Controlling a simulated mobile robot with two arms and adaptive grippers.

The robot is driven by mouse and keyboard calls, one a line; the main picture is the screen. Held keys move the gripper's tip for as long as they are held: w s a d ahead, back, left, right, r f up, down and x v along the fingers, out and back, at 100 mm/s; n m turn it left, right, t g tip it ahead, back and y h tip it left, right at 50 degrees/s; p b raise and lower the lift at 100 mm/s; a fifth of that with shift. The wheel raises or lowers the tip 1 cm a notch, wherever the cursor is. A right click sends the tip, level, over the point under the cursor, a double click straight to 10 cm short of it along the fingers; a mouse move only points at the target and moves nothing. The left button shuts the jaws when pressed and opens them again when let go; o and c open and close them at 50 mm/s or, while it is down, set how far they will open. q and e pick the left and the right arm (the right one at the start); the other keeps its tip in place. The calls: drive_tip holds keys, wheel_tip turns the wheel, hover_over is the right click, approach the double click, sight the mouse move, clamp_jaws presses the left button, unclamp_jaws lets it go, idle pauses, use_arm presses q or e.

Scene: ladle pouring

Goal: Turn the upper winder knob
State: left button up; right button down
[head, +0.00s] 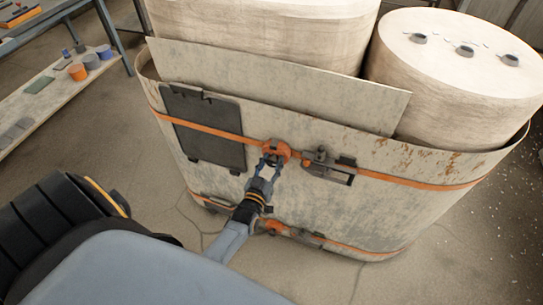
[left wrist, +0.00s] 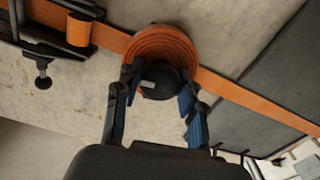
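The upper winder is an orange spool on the orange strap around the large pale container; it shows in the head view (head: 277,149) and in the left wrist view (left wrist: 163,43). Its dark round knob (left wrist: 165,82) faces my left gripper. My left gripper (head: 268,162) reaches up to the winder from below in the head view. In the left wrist view its fingers (left wrist: 160,85) stand on both sides of the knob, very close to it. I cannot tell whether both fingers press on it. My right gripper is not in view.
A dark panel (head: 208,130) hangs left of the winder, and a dark buckle (head: 325,165) sits right of it. A lower orange strap (head: 345,247) runs near the container's bottom. A low shelf (head: 50,108) with small items stands at left.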

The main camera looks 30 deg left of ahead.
use_arm(q)
drive_tip(key=o, duration=0.3)
drive_tip(key=shift+w+r, duration=0.1)
drive_tip(key=shift+w, duration=0.05)
drive_tip(key=shift+s+d+f, duration=0.1)
drive_tip(key=shift+s+f, duration=0.1)
drive_tip(key=shift+s, duration=0.25)
drive_tip(key=v, duration=1.1)
drive_tip(key=shift+s+d+r, duration=0.1)
